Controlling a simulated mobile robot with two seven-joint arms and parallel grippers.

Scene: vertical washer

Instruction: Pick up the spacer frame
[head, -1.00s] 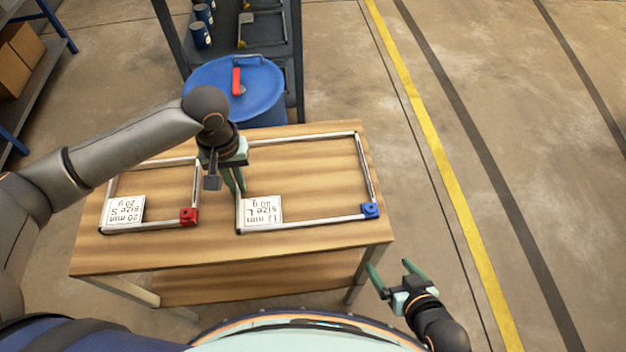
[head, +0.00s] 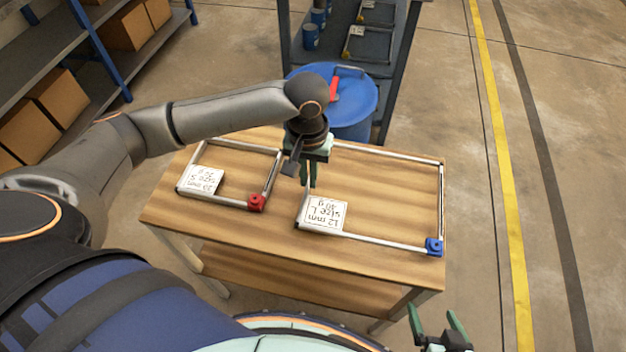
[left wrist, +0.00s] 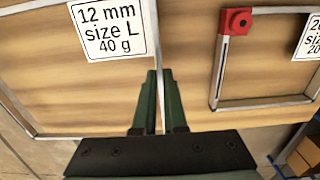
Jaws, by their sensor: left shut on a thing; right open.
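The larger spacer frame (head: 382,240) is a thin grey rectangle with a blue corner block (head: 433,247) and a white label (head: 322,213) reading 12 mm, size L, 40 g. It lies on the wooden table. My left gripper (head: 308,182) is shut on its left bar; the left wrist view shows the bar (left wrist: 153,35) running between the green fingers (left wrist: 159,95). The smaller spacer frame (head: 271,172) lies to the left, with a red corner block (head: 255,203) and a size S label (head: 203,180). My right gripper (head: 437,325) is open and empty, in front of the table.
The wooden table (head: 350,262) has bare wood around the frames. A blue drum (head: 358,100) with a red-handled tool (head: 334,90) on its top stands behind it. A dark shelf (head: 362,45) stands beyond. Racks with cardboard boxes (head: 55,95) are at the left. Floor is clear at right.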

